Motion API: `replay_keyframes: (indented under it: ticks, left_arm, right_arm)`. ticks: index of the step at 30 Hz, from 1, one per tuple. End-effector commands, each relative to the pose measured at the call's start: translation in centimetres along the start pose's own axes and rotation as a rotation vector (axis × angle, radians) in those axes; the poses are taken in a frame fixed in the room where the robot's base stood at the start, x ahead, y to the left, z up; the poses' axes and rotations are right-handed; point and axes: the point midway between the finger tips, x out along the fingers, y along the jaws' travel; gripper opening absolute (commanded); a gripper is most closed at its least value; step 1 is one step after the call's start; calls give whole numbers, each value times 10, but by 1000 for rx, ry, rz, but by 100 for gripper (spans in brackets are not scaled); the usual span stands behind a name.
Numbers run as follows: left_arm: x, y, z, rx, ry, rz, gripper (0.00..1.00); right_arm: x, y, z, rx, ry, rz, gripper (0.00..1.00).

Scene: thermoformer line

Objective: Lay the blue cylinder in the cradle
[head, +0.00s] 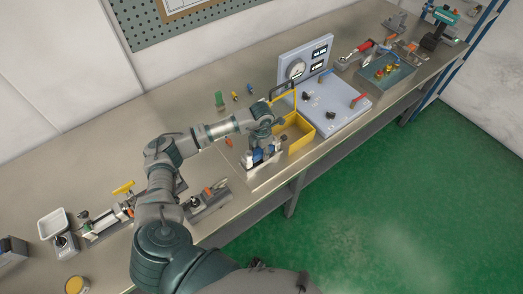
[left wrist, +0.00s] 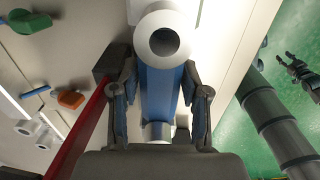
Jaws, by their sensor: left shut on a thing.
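The blue cylinder (left wrist: 158,95) with pale, wider ends stands out in the left wrist view, its near end showing a round dark hole. My left gripper (left wrist: 160,108) is shut on its blue middle, one finger on each side. In the head view the left gripper (head: 264,154) is low over the bench by the yellow tray, and the cylinder is small and partly hidden there. I cannot tell the cradle apart from the pale parts around the gripper. A dark claw, seemingly my right gripper (left wrist: 301,72), shows small at the right of the left wrist view.
A yellow tray (head: 300,143) and a grey panel with a red handle (head: 333,103) stand just right of the gripper. A green cylinder (head: 219,100) and small coloured parts lie behind it. Fixtures (head: 105,222) stand at the left. The bench (head: 165,110) has free room at the back left.

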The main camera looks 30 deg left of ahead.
Motion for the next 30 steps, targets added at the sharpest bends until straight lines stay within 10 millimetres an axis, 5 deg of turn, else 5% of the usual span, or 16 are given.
replay_keyframes:
  ticks: [30]
  left_arm:
    - [11, 0, 0, 0, -2, 0, 0]
  right_arm:
    - [10, -1, 2, 1, -1, -1, 40]
